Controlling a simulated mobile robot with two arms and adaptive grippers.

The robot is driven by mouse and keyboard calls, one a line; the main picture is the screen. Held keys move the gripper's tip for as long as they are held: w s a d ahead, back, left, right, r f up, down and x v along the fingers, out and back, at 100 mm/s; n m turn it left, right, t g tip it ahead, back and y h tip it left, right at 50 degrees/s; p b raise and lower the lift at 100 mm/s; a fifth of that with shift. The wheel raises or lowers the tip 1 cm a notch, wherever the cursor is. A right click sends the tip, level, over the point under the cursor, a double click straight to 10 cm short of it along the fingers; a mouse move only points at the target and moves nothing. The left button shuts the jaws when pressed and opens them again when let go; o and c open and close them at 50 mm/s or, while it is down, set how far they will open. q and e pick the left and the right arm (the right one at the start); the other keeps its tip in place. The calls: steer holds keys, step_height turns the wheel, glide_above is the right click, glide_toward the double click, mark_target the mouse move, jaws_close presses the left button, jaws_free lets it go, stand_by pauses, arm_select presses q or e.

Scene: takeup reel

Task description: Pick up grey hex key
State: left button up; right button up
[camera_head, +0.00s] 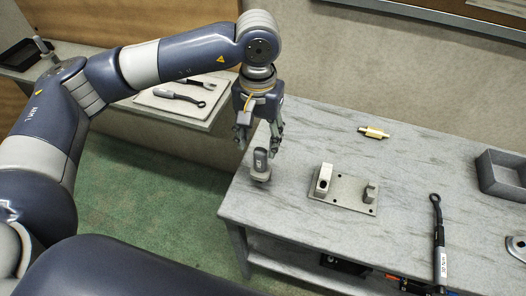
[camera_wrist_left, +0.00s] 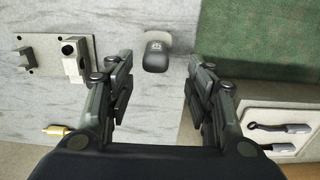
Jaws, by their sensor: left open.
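An upright dark grey handled piece (camera_head: 260,163), which looks like the grey hex key, stands in a small light base at the near left corner of the grey table. Any hex shaft is hidden. The left wrist view shows its rounded dark handle (camera_wrist_left: 156,56) with a small pale mark, between the fingers and slightly beyond their tips. My left gripper (camera_head: 259,140) points down just above it, open and empty, with a finger to either side in the wrist view (camera_wrist_left: 158,70). My right gripper is not in view.
A grey bracket plate (camera_head: 342,197) lies right of the piece, with a brass cylinder (camera_head: 374,132) behind. A black ring-ended tool (camera_head: 438,240) and a grey bin (camera_head: 503,178) are farther right. A side shelf holds a pale board (camera_head: 158,101) with tools. The table centre is partly clear.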

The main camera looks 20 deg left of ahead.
mark_target(259, 150)
arm_select(q)
steer(key=shift+s+f+p, duration=0.15)
steer(key=shift+f, duration=0.5)
steer(key=shift+s+f+p, duration=0.15)
steer(key=shift+f, duration=0.45)
steer(key=shift+f+p, duration=0.3)
steer(key=f, duration=0.1)
steer(key=f+p, duration=0.2)
steer(key=shift+d+f, duration=0.25)
steer(key=shift+f, duration=0.6)
jaws_close()
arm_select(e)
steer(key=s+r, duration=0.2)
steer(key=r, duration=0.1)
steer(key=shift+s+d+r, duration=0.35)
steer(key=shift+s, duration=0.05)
